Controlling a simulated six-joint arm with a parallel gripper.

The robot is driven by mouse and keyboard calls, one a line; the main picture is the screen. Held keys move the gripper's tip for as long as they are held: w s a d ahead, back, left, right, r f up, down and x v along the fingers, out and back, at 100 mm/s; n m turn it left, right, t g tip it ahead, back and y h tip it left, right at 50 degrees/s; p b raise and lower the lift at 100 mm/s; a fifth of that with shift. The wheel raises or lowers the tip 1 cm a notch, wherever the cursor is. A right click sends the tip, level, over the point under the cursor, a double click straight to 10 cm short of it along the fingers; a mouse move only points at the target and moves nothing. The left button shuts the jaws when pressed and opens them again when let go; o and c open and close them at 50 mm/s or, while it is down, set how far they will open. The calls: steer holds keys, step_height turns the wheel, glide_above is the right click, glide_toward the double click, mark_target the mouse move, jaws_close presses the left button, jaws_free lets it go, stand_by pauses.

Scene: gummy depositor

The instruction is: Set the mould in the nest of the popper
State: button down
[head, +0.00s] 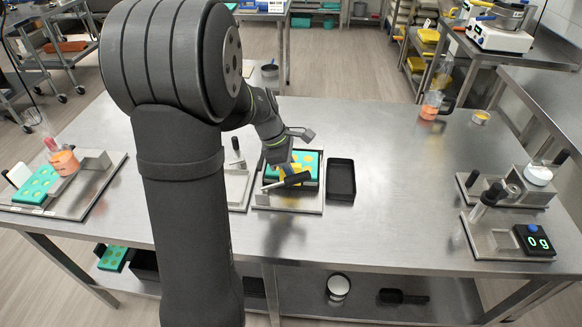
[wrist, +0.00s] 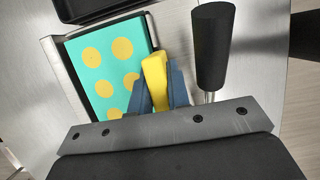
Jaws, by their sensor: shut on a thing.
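The teal mould (wrist: 110,68) with round yellow fills lies within the dark frame of the popper's nest (wrist: 72,68). In the head view the mould (head: 312,160) is on the popper (head: 262,200) at the table's middle. I cannot tell if it sits fully down. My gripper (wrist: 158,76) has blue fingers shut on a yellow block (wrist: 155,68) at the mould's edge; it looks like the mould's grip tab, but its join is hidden. In the head view my gripper (head: 287,168) is over the popper. The popper's black handle (wrist: 215,45) stands beside my fingers.
An empty black tray (head: 341,180) stands just right of the popper. A station with another teal mould (head: 36,184) is at the far left. A scale (head: 533,242) and another device (head: 510,188) are at the right. The table between is clear.

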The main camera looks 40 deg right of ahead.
steer(key=c, duration=1.3)
jaws_free()
steer(key=shift+r, duration=0.1)
steer(key=v, duration=1.7)
